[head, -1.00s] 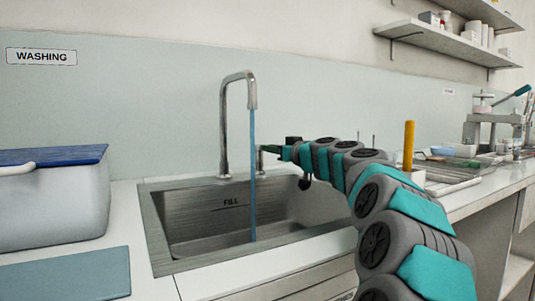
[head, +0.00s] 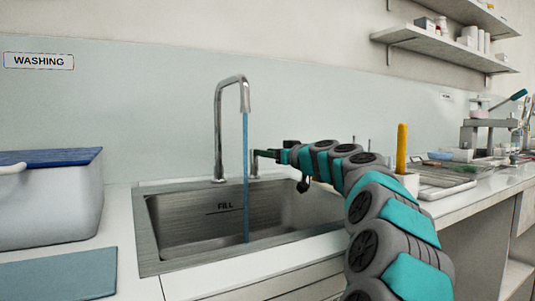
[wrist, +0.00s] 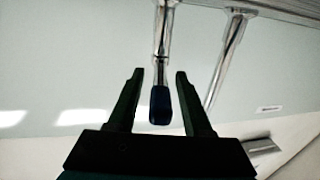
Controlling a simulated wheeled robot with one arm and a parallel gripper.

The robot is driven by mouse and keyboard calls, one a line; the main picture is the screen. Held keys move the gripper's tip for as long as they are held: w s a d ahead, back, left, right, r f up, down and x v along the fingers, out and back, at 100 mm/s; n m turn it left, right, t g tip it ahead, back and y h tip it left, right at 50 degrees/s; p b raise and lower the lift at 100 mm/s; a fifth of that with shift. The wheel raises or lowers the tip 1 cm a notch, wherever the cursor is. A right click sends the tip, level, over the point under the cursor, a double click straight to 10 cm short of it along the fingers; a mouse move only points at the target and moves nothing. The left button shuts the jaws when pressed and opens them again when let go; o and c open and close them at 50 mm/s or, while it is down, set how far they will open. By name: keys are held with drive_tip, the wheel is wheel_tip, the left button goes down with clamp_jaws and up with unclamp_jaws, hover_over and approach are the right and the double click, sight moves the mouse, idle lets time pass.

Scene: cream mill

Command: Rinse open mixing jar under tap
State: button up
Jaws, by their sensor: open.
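The chrome tap (head: 218,130) stands behind the sink, and a blue stream of water (head: 245,175) runs from its spout into the steel sink (head: 190,232). My gripper (head: 262,153) is beside the tap, just right of the stream and above the back of the sink. In the wrist view my gripper (wrist: 157,78) is open, with a finger on each side of a chrome lever with a dark blue tip (wrist: 160,105). The lever lies between the fingers with gaps on both sides. No mixing jar can be made out in either view.
A grey tub with a blue lid (head: 45,205) and a blue-grey mat (head: 60,272) are left of the sink. A yellow-handled item in a white holder (head: 402,150) and a tray (head: 440,182) are to the right. A wall shelf (head: 440,48) hangs above.

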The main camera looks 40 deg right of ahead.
drive_tip(key=s+b, duration=0.1)
drive_tip(key=s, duration=0.6)
drive_tip(key=shift+s+d, duration=0.15)
drive_tip(key=shift+s, duration=0.25)
idle(0.3)
